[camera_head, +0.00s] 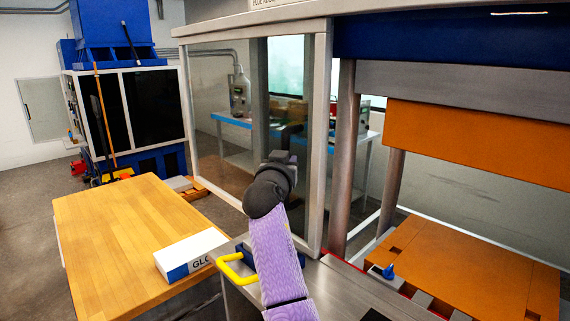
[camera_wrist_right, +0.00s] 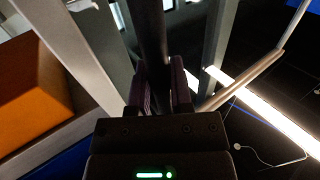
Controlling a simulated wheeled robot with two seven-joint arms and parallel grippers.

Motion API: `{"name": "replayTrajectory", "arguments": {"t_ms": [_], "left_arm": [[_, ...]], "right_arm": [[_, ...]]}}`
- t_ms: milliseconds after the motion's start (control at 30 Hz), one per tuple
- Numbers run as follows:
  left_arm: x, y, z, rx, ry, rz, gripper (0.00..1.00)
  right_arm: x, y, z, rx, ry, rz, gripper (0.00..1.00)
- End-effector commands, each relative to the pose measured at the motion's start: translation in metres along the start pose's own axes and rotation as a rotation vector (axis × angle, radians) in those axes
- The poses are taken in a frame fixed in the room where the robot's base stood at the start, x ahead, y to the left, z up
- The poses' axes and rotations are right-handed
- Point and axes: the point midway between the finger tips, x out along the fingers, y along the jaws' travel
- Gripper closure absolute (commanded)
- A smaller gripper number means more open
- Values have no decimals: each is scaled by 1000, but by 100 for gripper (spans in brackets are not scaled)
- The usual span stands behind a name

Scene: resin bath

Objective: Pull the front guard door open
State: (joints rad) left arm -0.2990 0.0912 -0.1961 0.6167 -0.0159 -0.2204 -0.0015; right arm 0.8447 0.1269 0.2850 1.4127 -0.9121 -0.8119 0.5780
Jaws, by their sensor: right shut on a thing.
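The guard door (camera_head: 322,130) is a clear panel in a light grey frame, standing to the left of the open press bay in the head view. My right gripper (camera_head: 278,158) is in front of this panel, at the end of my purple arm. Its fingers are hidden there. In the right wrist view, my right gripper (camera_wrist_right: 164,85) is closed around a dark upright bar (camera_wrist_right: 152,35), which looks like the door handle. My left gripper is not in view.
The press bay on the right has an orange upper block (camera_head: 470,140) and orange lower plate (camera_head: 460,265). A wooden table (camera_head: 120,225) with a white-and-blue box (camera_head: 190,252) stands at the left. A yellow handle (camera_head: 233,268) is beside my arm.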

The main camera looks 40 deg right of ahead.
Motion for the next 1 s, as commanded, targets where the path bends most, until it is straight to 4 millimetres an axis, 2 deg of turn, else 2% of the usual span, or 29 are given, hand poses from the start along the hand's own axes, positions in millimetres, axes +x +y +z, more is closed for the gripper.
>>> {"name": "replayTrajectory", "arguments": {"t_ms": [400, 433, 567, 600, 867, 1000], "left_arm": [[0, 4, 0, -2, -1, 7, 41], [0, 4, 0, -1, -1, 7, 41], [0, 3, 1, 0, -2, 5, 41], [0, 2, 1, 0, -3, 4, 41], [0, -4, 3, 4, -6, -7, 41], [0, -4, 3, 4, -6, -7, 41]], "right_arm": [[0, -1, 3, 0, -7, -2, 100], [0, -1, 3, 0, -7, -1, 72], [0, -1, 2, 0, -6, -1, 44], [0, -1, 2, 0, -6, -1, 41], [-3, -1, 2, 0, -4, -1, 41], [-24, -1, 2, 3, -3, -3, 41]]}}
